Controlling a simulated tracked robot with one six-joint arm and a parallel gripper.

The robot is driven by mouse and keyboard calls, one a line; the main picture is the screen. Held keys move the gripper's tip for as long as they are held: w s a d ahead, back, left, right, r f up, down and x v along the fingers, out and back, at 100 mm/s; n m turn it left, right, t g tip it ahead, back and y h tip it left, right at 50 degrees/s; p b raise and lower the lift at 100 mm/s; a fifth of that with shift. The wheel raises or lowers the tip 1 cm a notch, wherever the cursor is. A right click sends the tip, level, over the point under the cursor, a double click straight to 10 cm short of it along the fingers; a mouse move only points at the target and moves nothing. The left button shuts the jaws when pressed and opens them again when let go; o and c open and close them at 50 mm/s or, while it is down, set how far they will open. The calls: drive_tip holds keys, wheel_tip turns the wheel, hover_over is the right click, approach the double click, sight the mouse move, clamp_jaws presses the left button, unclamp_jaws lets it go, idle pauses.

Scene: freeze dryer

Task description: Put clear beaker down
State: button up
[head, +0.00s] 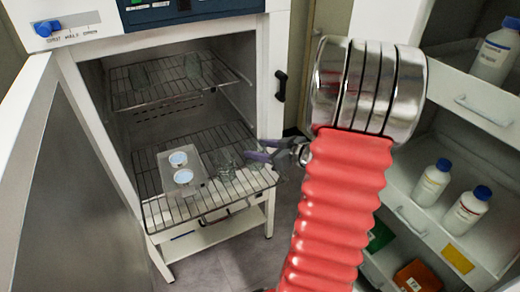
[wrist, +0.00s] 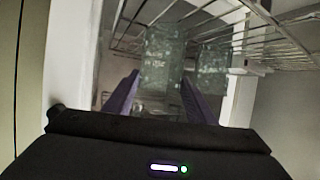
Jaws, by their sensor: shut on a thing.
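The clear beaker (head: 228,166) is faint and see-through in the head view, over the front right of the lower wire shelf (head: 160,208). My gripper (head: 255,151) reaches in from the right, its purple fingers shut on the beaker. In the wrist view the fingers stand on either side of clear glass (wrist: 162,62). I cannot tell whether the beaker's base touches the shelf.
A clear tray with two round pale-blue-topped items (head: 183,176) lies left of the beaker. The upper wire shelf (head: 165,95) holds clear items. The dryer door (head: 75,180) stands open at left. White bottles (head: 432,183) stand in drawers at right.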

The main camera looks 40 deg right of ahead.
drive_tip(key=shift+f, duration=0.1)
drive_tip(key=o, duration=1.4)
drive_tip(key=shift+s+d+r, duration=0.1)
drive_tip(key=shift+s+r, duration=0.2)
drive_tip(key=shift+s, duration=0.05)
drive_tip(key=v, duration=1.1)
drive_tip(key=shift+s, duration=0.15)
